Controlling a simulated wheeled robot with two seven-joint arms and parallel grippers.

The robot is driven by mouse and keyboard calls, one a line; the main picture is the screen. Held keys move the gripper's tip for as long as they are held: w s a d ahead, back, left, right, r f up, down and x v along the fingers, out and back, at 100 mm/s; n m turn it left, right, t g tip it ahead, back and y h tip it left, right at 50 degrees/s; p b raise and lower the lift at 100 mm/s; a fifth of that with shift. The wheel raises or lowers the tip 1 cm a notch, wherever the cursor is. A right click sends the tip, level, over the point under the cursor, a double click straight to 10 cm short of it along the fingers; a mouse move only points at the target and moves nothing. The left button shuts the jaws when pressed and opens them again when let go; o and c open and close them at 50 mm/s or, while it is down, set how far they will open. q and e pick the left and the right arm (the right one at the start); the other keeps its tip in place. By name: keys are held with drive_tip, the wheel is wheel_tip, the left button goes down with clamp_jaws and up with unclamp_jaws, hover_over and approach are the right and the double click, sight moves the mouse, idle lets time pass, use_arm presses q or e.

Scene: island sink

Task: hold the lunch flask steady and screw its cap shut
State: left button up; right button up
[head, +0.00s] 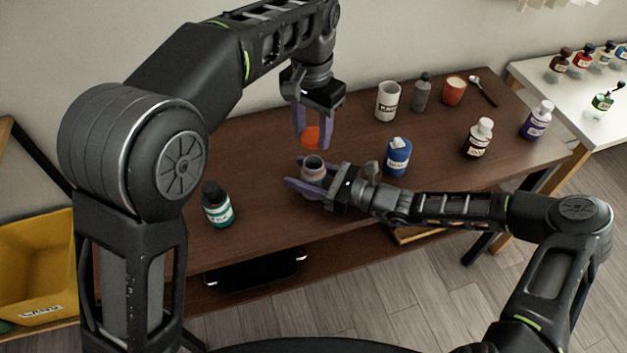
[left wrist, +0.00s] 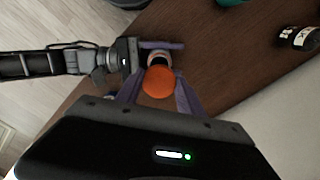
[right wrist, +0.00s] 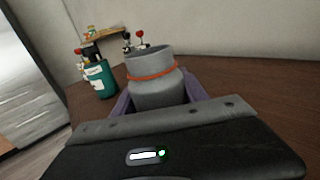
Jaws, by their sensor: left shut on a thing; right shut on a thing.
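The lunch flask is a grey cylinder with an orange band and an open neck. My right gripper (head: 308,181) is shut around the flask (head: 313,168), which stands upright at the table. In the right wrist view the flask (right wrist: 155,80) sits between the purple fingers. My left gripper (head: 318,128) points down and is shut on the orange cap (head: 310,137), holding it above the flask, apart from it. In the left wrist view the cap (left wrist: 160,82) covers part of the flask's neck (left wrist: 159,58).
On the brown table (head: 270,226), a teal-labelled bottle (head: 217,205) stands left of the flask and a blue container (head: 398,156) to the right. A white mug (head: 388,100), grey bottle (head: 421,92) and orange cup (head: 454,91) stand behind. A yellow bin (head: 40,265) is at far left.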

sight(312, 148)
clamp_jaws()
idle(0.4)
use_arm(q)
drive_tip(key=shift+f, duration=2.5)
drive_tip(key=shift+f, duration=0.9)
drive_tip(key=shift+f, duration=0.55)
